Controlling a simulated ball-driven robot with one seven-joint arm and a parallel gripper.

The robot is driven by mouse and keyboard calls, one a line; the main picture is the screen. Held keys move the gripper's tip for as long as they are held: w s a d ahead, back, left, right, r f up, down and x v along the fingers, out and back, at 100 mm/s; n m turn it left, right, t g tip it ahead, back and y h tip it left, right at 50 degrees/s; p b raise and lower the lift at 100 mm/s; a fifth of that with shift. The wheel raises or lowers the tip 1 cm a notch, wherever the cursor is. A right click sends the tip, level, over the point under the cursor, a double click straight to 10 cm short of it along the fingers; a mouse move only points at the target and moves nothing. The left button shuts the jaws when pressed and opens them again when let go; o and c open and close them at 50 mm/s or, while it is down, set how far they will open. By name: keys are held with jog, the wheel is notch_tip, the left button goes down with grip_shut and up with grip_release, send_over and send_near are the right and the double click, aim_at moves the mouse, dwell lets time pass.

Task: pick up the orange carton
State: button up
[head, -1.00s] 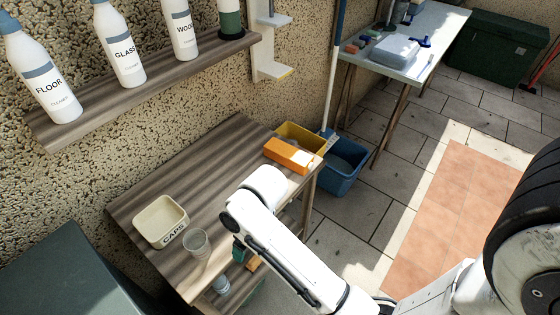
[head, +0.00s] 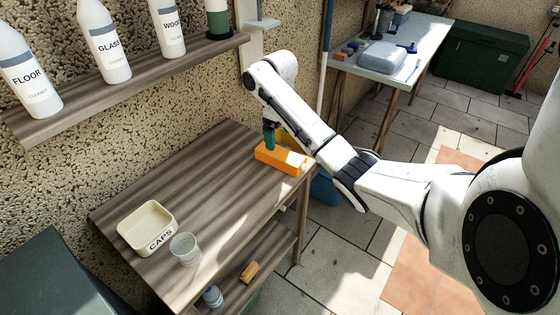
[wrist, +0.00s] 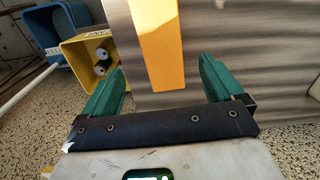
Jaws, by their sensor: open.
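The orange carton (head: 283,161) lies on its side near the right end of the wooden table (head: 190,190). My gripper (head: 269,138) points down over the carton's back left part, its green fingers at or just above it. In the wrist view the carton (wrist: 157,45) runs from the top edge down to between the two open fingers of my gripper (wrist: 162,66), with a gap on each side. Whether the fingertips reach below the carton's top is hard to tell.
A cream CAPS bin (head: 147,226) and a clear cup (head: 184,247) stand on the table's left end. A yellow bucket (wrist: 88,58) and a blue bucket (wrist: 50,28) are beyond the table. A shelf (head: 130,85) with bottles hangs above.

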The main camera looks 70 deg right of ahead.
aim_at(280, 152)
notch_tip(280, 152, down, 4)
jog(key=shift+r, duration=0.1)
jog(key=shift+s+a+f+p, duration=0.1)
jog(key=shift+s+f+p, duration=0.1)
jog(key=shift+f, duration=1.1)
jog(key=shift+s+a+f+p, duration=0.1)
jog(key=shift+f+p, duration=0.1)
jog(key=shift+f, duration=1.05)
jog(key=c, duration=1.1)
jog(key=shift+w+r, duration=0.1)
jog(key=shift+r, duration=0.05)
jog(key=shift+r, duration=0.2)
notch_tip(280, 152, up, 2)
jog(key=shift+r, duration=0.1)
jog(key=s+a+r+p, duration=0.1)
jog(key=a+r+p, duration=0.2)
jog(key=a+p, duration=0.1)
jog(key=s+a+r+p, duration=0.2)
jog(key=a+r+p, duration=0.1)
jog(key=a+p, duration=0.1)
jog(key=s+a+r+p, duration=0.2)
jog(key=a+r+p, duration=0.2)
jog(key=a, duration=0.1)
jog(key=shift+s+r, duration=0.1)
